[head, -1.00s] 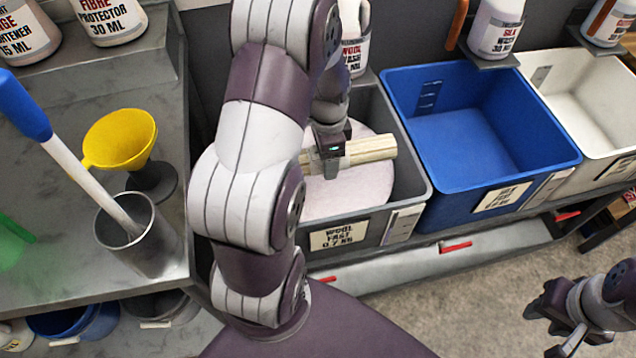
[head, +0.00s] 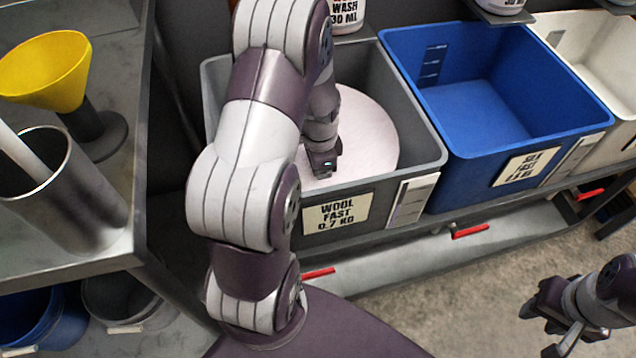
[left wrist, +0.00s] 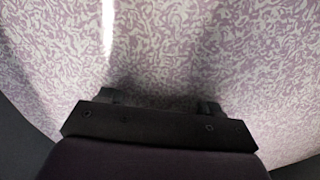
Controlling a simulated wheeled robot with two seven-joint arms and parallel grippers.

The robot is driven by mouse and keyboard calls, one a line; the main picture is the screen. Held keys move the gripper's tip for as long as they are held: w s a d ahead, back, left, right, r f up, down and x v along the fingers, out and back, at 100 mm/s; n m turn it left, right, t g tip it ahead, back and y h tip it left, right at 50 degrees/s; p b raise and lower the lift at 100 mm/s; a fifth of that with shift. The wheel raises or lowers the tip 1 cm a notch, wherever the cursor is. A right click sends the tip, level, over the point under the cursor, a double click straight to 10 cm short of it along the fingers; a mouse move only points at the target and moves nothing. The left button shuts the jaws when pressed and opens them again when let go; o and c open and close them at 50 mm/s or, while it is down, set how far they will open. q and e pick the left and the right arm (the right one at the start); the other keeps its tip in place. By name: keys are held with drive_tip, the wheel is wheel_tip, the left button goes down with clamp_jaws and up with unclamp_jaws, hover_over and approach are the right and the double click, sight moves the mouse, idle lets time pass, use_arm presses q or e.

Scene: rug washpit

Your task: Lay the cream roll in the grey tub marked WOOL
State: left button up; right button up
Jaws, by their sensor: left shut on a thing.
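The grey tub (head: 430,158) labelled WOOL FAST stands in the middle of the head view. A round, mottled pink-white surface (head: 375,135) fills much of its inside and fills the left wrist view (left wrist: 170,50). My left gripper (head: 322,172) reaches down into the tub at this surface. In the left wrist view its two fingers (left wrist: 162,100) stand apart, with their tips lost at the mottled surface. My right gripper (head: 540,328) is open and empty at the lower right, over the floor.
A blue tub (head: 450,185) labelled SILK stands right of the grey tub, then a white tub (head: 625,105). A metal counter (head: 120,250) on the left holds a yellow funnel (head: 45,70) and a steel cylinder (head: 70,200). A bottle (head: 345,15) stands behind the grey tub.

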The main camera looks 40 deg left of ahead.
use_arm(q)
wheel_tip(320, 180, down, 4)
drive_tip(key=shift+f+b, duration=0.15)
drive_tip(key=shift+b, duration=0.65)
drive_tip(key=o, duration=1.3)
wheel_tip(320, 180, up, 12)
drive_tip(key=p, duration=0.5)
